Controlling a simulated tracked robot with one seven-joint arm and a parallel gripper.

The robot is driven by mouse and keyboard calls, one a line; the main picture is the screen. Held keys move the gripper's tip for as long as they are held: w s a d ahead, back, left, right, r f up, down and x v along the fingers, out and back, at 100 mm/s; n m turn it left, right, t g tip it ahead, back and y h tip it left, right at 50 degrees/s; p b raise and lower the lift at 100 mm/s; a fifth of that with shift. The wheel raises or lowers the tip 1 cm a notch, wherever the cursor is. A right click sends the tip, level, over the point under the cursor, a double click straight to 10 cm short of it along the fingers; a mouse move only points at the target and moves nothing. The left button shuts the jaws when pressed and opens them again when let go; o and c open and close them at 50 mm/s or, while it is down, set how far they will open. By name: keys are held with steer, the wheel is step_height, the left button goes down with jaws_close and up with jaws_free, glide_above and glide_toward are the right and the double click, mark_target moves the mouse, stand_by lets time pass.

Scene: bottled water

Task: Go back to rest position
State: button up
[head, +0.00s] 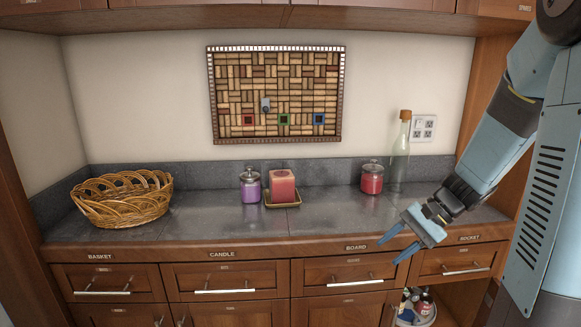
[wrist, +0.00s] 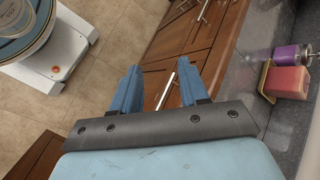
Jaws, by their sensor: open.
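My gripper (head: 393,246) is at the right of the head view, in front of the counter edge near the "BOARD" label. Its two blue fingers are apart with nothing between them. In the wrist view, the open fingers (wrist: 157,92) point toward the wooden drawer fronts and the floor. My blue arm comes down from the upper right of the head view.
The counter (head: 225,222) holds a wicker basket (head: 122,198), a purple jar (head: 250,186), a red candle (head: 283,185) on a tray, a red jar (head: 372,178) and a glass bottle (head: 400,155). Drawers (head: 225,281) line the front. Below right, an open cupboard holds a container of bottles (head: 416,303).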

steer(key=s+r+n+t+h, duration=0.4)
steer(key=s+r+n+h, duration=0.3)
steer(key=s+r, duration=0.5)
steer(key=shift+s+a+r+t+h, duration=0.2)
steer(key=shift+a+r+t+h, duration=0.15)
steer(key=shift+r+h, duration=0.3)
steer(key=shift+s+d+r+n+t, duration=0.15)
steer(key=shift+s+r+n+t, duration=0.2)
steer(key=shift+s+r, duration=0.15)
steer(key=shift+c, duration=0.2)
steer(key=shift+w, duration=0.1)
